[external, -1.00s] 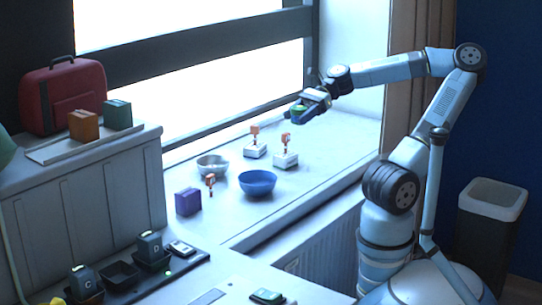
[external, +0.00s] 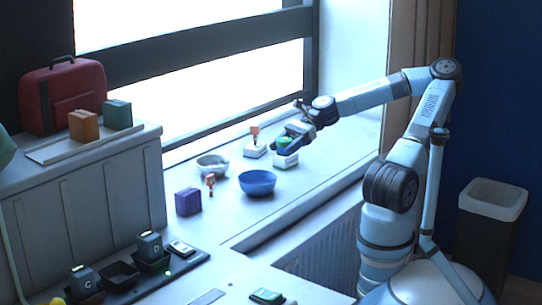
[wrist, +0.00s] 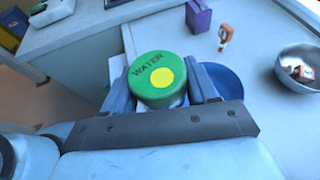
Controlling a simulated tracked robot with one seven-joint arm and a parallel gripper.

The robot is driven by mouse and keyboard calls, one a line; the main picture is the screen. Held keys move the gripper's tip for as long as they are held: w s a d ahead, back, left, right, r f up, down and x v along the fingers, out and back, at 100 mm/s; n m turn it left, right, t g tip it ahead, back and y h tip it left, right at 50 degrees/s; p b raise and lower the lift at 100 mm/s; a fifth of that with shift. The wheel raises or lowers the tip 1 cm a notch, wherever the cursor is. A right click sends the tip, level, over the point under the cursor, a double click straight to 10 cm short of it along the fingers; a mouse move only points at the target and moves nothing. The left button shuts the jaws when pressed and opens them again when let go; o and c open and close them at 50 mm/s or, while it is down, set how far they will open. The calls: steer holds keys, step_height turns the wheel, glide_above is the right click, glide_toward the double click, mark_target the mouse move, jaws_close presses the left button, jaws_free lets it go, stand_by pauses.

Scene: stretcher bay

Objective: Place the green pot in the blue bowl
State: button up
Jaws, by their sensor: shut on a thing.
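The green pot (wrist: 157,80) has a round green top marked WATER with a yellow dot. It sits between the two fingers of my gripper (wrist: 160,88), which is shut on it. In the external view, my gripper (external: 291,143) is above the sill, up and to the right of the blue bowl; only a bit of green shows at the fingers. The blue bowl (external: 257,183) stands on the sill, with its inside looking empty there. In the wrist view the blue bowl (wrist: 228,82) is partly hidden behind the right finger.
A grey bowl (external: 212,166) stands left of the blue bowl, with a small item in it in the wrist view (wrist: 298,70). A small orange-topped item (external: 210,183) and a purple box (external: 188,201) stand nearby. White-based pieces (external: 255,149) (external: 286,161) stand near my gripper.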

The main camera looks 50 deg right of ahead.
glide_above(263, 173)
steer(key=s+a, duration=0.3)
step_height(263, 173, down, 6)
steer(key=shift+w+d+f, duration=0.1)
steer(key=shift+w+f, duration=0.3)
steer(key=shift+f, duration=0.2)
steer(key=shift+w+f, duration=0.15)
steer(key=shift+f, duration=1.55)
steer(key=shift+f, duration=0.6)
steer(key=o, duration=0.8)
steer(key=shift+r, duration=0.6)
steer(key=v, duration=1.2)
